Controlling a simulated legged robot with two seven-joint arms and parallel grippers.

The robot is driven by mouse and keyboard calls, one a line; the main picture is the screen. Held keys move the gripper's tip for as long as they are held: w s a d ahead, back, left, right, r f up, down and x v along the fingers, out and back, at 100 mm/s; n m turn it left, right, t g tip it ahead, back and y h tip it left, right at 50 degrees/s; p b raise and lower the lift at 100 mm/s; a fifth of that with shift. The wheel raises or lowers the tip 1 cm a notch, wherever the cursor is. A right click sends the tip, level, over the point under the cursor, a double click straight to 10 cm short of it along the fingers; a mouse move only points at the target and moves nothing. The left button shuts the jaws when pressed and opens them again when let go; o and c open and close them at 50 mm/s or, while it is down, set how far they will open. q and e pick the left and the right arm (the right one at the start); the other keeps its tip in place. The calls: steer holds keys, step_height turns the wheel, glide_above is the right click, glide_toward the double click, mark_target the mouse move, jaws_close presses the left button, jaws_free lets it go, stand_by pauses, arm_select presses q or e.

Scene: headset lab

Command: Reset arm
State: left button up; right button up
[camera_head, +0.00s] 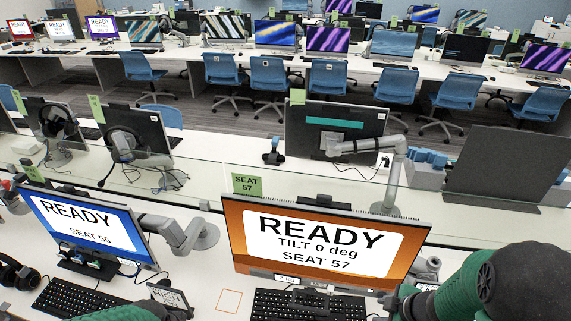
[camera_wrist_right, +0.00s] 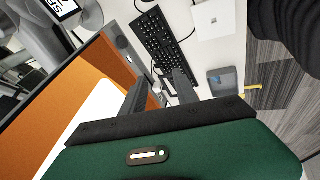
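The monitor at seat 57 (camera_head: 322,245) has an orange screen reading READY, TILT 0 deg, SEAT 57. My right arm comes in from the right, and its gripper (camera_head: 392,303) is by that monitor's lower right corner. In the right wrist view the two dark fingers (camera_wrist_right: 160,90) are apart with nothing held between them. The orange screen (camera_wrist_right: 55,110) fills the left side of that view; I cannot tell whether a finger touches the monitor. Part of my green left arm shows at the bottom edge of the head view; the state of its gripper (camera_head: 168,311) is unclear.
A black keyboard (camera_head: 300,306) lies before the monitor; it also shows in the right wrist view (camera_wrist_right: 166,45). The seat 56 monitor (camera_head: 84,226) and headphones (camera_head: 18,274) stand left. A glass divider (camera_head: 230,176) runs behind.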

step_height(320, 180, down, 5)
steer(key=s+m+h+b, duration=0.3)
steer(key=m+b, duration=0.7)
arm_select(q)
steer(key=s+b+x, duration=0.1)
steer(key=s+x, duration=0.1)
steer(key=x, duration=1)
steer(key=shift+s+d+f+b, duration=0.35)
steer(key=shift+s+d+b, duration=0.05)
steer(key=shift+s+d, duration=0.1)
arm_select(e)
steer(key=s+a+f+m+g+y, duration=0.1)
steer(key=s+a+m+g, duration=0.1)
steer(key=s+a, duration=0.3)
steer(key=shift+a+m, duration=0.5)
steer(key=shift+a, duration=0.6)
